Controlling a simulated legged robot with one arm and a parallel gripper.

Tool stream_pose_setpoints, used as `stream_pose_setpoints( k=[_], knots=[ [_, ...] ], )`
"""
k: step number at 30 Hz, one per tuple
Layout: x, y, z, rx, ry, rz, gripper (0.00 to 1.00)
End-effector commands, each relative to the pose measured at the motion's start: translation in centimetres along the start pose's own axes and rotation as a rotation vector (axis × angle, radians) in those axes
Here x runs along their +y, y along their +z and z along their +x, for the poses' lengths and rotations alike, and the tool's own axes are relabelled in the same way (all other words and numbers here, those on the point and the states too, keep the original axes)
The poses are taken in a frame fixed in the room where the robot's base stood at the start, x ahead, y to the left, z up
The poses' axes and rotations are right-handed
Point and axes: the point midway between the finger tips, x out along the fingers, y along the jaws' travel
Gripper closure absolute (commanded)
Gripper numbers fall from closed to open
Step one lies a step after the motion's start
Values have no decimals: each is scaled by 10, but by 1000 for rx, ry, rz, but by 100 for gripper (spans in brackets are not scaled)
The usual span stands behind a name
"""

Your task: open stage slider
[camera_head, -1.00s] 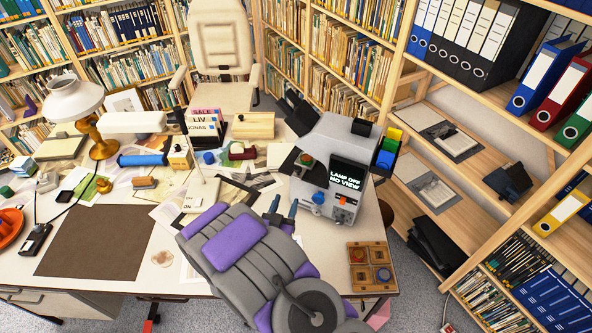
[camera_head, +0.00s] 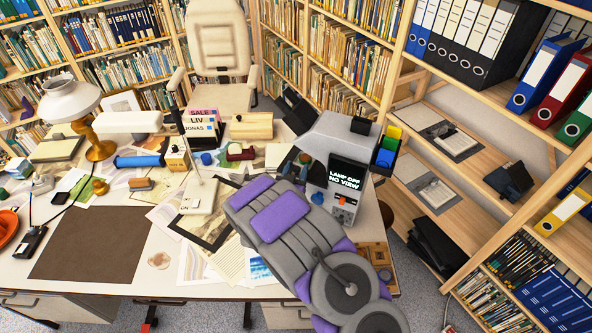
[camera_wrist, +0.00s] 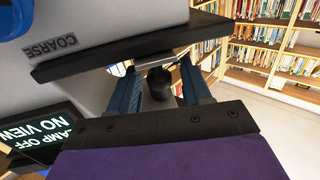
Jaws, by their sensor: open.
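The grey viewer machine (camera_head: 335,140) stands at the desk's right end, with a screen (camera_head: 347,177) reading "LAMP OFF NO VIEW". In the wrist view, its dark flat stage plate (camera_wrist: 125,48) juts out beside the grey wall marked "COARSE" (camera_wrist: 52,46). A dark rounded knob (camera_wrist: 158,84) shows just below the plate. My gripper (camera_wrist: 158,70) is open, with one blue finger on each side of the knob. I cannot tell if either finger touches it. In the head view my arm hides most of the gripper and the stage.
A blue knob (camera_head: 317,198) is on the machine's front. A wooden tray (camera_head: 374,254) sits at the desk's right front corner, partly behind my arm. Papers and a lamp (camera_head: 72,98) fill the left. Shelves (camera_head: 470,150) stand to the right.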

Motion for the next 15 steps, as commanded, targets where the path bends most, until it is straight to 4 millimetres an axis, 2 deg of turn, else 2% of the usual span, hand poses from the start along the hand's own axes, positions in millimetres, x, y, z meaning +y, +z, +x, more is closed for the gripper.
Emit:
stream_pose_setpoints(
  k=[4,12,15],
  knots=[
    [0,0,6,0,-1,1,52],
    [0,0,7,-1,-1,0,52],
    [0,0,7,-1,-1,0,60]
  ],
)
